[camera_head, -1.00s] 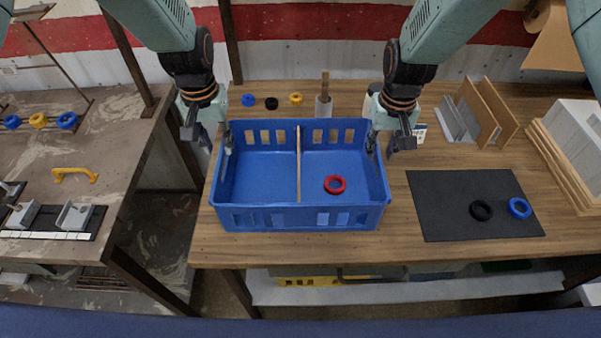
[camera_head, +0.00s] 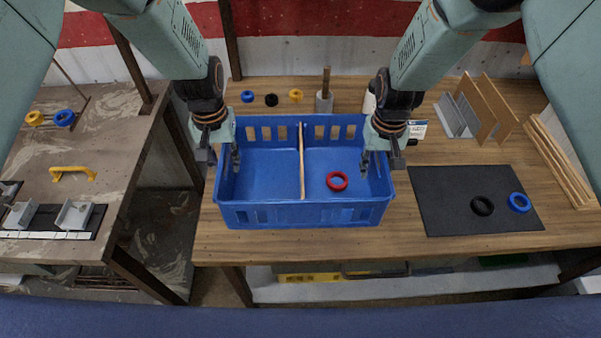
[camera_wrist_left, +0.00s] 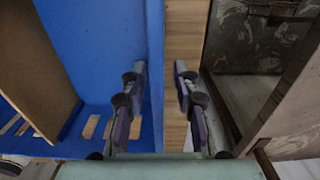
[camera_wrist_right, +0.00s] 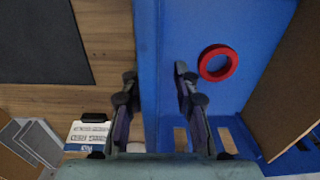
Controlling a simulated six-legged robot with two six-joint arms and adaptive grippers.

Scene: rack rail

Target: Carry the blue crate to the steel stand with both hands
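The blue crate (camera_head: 305,215) sits on the wooden bench, with a thin wooden divider (camera_head: 301,165) and a red ring (camera_head: 337,181) inside. My left gripper (camera_head: 222,158) is at the crate's left wall. In the left wrist view its open fingers (camera_wrist_left: 160,78) stand on either side of that wall, with gaps showing. My right gripper (camera_head: 379,160) is at the right wall. In the right wrist view its open fingers (camera_wrist_right: 156,78) also straddle the wall, apart from it. A worn grey-brown stand (camera_head: 110,150) on dark legs is at the left; I cannot tell if it is steel.
The stand carries a yellow handle (camera_head: 72,173), rings and a dark strip with grey blocks (camera_head: 74,215). A gap separates it from the wooden bench (camera_head: 300,246). A black mat (camera_head: 450,205) with two rings lies right of the crate. Upright boards (camera_head: 490,108) stand behind.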

